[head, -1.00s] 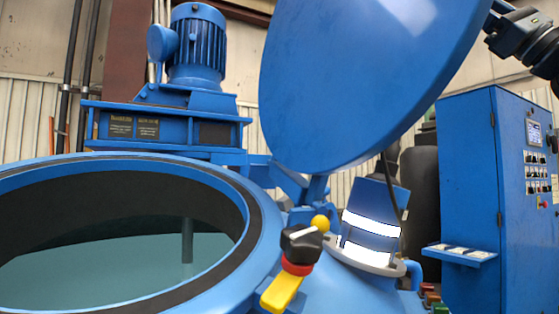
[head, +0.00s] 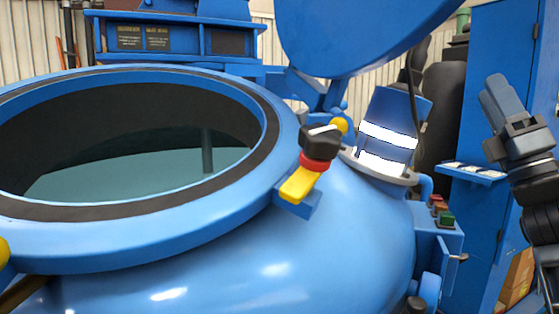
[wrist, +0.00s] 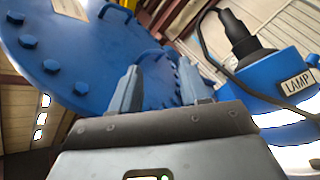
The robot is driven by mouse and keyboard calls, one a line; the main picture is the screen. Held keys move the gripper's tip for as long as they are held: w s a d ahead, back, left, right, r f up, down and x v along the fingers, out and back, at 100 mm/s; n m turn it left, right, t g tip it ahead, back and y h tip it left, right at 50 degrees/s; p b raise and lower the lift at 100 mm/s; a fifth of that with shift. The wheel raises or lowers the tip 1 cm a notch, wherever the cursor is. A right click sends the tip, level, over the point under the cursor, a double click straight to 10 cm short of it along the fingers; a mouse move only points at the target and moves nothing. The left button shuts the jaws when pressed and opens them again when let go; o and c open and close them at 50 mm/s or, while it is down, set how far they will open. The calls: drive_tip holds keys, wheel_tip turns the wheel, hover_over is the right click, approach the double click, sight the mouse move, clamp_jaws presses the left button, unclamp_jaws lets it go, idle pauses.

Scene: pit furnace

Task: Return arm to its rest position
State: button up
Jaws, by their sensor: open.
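My gripper (head: 497,103) is at the right of the head view, its fingers pointing up in front of the blue cabinet. It holds nothing. In the wrist view, its two fingers (wrist: 158,90) stand apart with a gap between them, against the round blue lid behind. The large open vessel (head: 250,225) fills the left and middle of the head view, apart from my gripper. Its raised lid (head: 360,30) hangs above the rim, and its bolted face (wrist: 65,50) shows in the wrist view.
A black, red and yellow handle (head: 312,165) stands at the vessel's rim. A lamp housing (head: 385,140) sits on the shoulder, with its label (wrist: 299,82) in the wrist view. The cabinet (head: 490,70) has a small shelf (head: 470,172). Coloured buttons (head: 441,209) lie below.

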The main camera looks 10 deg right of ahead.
drive_tip(key=s+a+f+m+g+h, duration=0.25)
drive_tip(key=s+a+f+m, duration=0.2)
drive_tip(key=f+m, duration=0.4)
drive_tip(key=s+a+f+m+g+h, duration=0.1)
drive_tip(key=s+a+f+m+h, duration=0.35)
drive_tip(key=f, duration=0.75)
drive_tip(key=s+a+f+m+g+h, duration=0.1)
drive_tip(key=s+a+f+m+h, duration=0.15)
drive_tip(key=s+f+m, duration=0.6)
drive_tip(key=s+a+f+m+g, duration=0.2)
drive_tip(key=s+f+g, duration=0.1)
drive_tip(key=s, duration=0.6)
drive_tip(key=s+a+f+m+g+y, duration=0.1)
drive_tip(key=s+a+f+m+g, duration=0.1)
drive_tip(key=s+f, duration=0.3)
drive_tip(key=s+a+f+m+g+y, duration=0.1)
drive_tip(key=s+a+f+m+g, duration=0.1)
drive_tip(key=s, duration=1.1)
drive_tip(key=shift+s+a+f+m+g, duration=0.25)
drive_tip(key=shift+a+f+m+g, duration=0.1)
drive_tip(key=shift+f+m+g, duration=0.8)
drive_tip(key=shift+r+y, duration=0.25)
